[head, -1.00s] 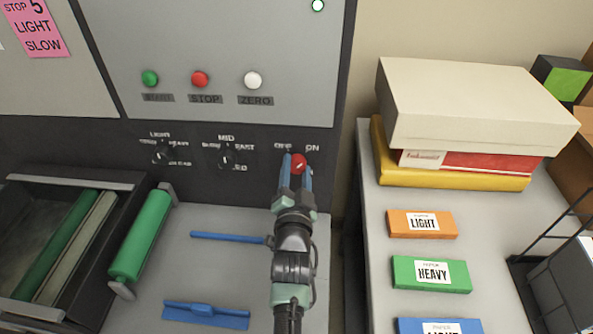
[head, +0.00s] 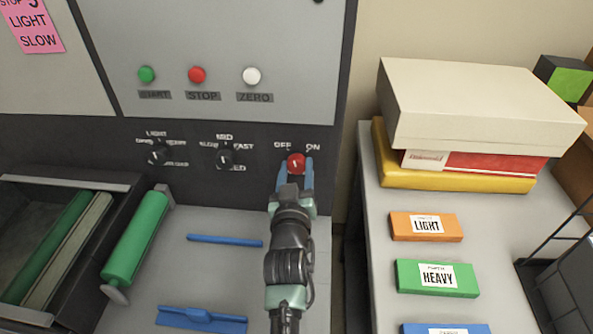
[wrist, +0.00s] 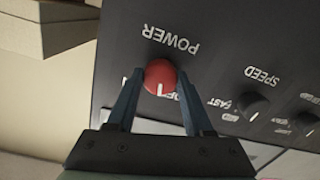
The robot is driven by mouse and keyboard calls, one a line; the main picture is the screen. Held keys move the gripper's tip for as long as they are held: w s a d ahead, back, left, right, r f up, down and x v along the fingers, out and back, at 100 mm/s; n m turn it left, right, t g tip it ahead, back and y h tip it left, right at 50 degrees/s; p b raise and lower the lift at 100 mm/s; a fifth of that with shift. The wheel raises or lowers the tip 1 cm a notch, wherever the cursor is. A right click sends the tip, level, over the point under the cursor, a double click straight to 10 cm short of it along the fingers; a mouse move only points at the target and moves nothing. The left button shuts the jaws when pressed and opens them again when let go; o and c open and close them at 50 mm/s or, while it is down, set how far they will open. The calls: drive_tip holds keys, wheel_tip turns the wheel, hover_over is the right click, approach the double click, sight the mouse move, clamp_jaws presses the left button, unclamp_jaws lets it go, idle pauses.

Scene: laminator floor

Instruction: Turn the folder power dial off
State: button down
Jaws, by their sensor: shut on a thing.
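The red folder power dial (head: 296,162) sits on the dark lower panel of the machine, below the OFF and ON labels. Its white mark points about straight up, leaning slightly to the OFF side. My gripper (head: 295,172) has one blue finger on each side of the dial and is shut on it. In the wrist view the panel is upside down: the dial (wrist: 160,77) shows between the two fingers (wrist: 159,84), its mark pointing down, with POWER printed beyond it. The OFF and ON labels are partly hidden by the fingers there.
Black speed knob (head: 224,158) and another black knob (head: 158,154) are to the left. Green (head: 147,74), red (head: 197,75) and white (head: 251,76) buttons are above. A green roller (head: 136,238) and blue bars lie lower left. Boxes (head: 480,105) stand on the right table.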

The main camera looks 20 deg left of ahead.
drive_tip(key=n, duration=0.5)
drive_tip(key=shift+n+h, duration=0.3)
idle(0.4)
drive_tip(key=shift+c, duration=1.4)
unclamp_jaws()
drive_tip(key=v, duration=1.3)
